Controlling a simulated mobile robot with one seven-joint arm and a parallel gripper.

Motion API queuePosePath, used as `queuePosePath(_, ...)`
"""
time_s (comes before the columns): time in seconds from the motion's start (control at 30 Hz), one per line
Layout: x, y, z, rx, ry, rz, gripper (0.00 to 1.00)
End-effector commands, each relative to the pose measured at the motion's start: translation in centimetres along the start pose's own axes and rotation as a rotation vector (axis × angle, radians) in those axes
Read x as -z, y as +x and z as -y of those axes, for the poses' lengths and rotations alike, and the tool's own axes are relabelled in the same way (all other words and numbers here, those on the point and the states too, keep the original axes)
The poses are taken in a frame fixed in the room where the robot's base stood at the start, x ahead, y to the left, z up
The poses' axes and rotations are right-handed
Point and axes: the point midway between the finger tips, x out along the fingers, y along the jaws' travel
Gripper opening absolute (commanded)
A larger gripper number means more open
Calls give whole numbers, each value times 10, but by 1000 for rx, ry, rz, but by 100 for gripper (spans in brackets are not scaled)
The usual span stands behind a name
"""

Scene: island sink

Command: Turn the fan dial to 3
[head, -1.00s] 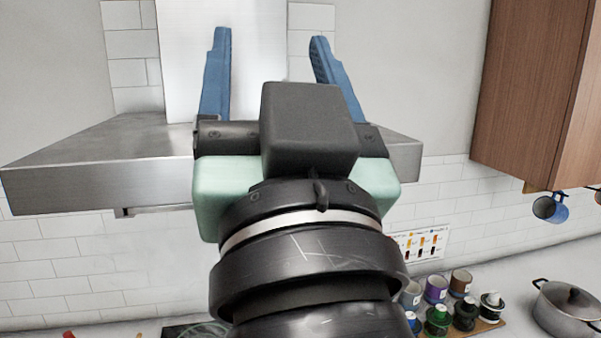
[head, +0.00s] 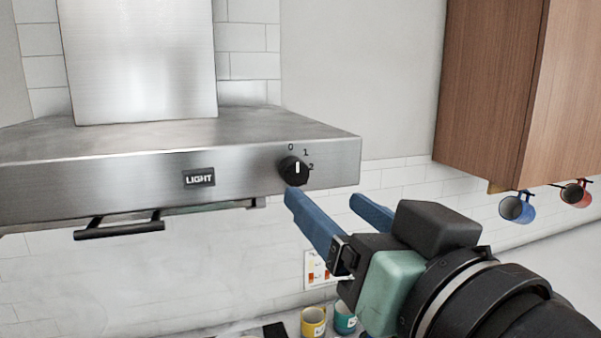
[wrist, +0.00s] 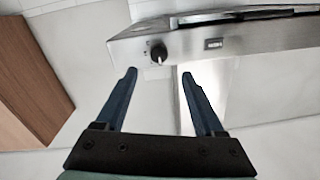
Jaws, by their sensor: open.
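The fan dial (head: 294,171) is a round black knob with a white pointer line, on the front right of the steel range hood (head: 100,165). The marks 0, 1 and 2 show around it; the pointer stands nearly upright, and I cannot make out a 3. My gripper (head: 321,198) has blue fingers spread open and empty. It is just below and to the right of the dial in the head view. In the wrist view the dial (wrist: 158,53) lies ahead of the open fingers (wrist: 160,74), apart from them.
A LIGHT button (head: 199,177) is left of the dial, and a black handle bar (head: 119,229) hangs under the hood. Cups (head: 314,322) stand below on the counter.

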Motion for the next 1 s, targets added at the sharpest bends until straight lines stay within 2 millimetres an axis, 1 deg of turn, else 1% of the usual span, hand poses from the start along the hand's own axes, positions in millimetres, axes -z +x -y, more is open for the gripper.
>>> queuePosePath(0.03,3,13,3,4,3,9,70)
queuePosePath(0.2,4,48,2,3,2,6,70)
queuePosePath(0.3,3,65,2,0,1,5,70)
queuePosePath(0.4,3,77,1,0,1,3,70)
queuePosePath(0.6,1,88,0,-3,-1,2,70)
queuePosePath(0.83,0,88,-1,-4,-1,1,70)
queuePosePath(0.87,0,88,-1,-4,-1,1,69)
queuePosePath(1.0,0,88,-1,-3,-1,0,43)
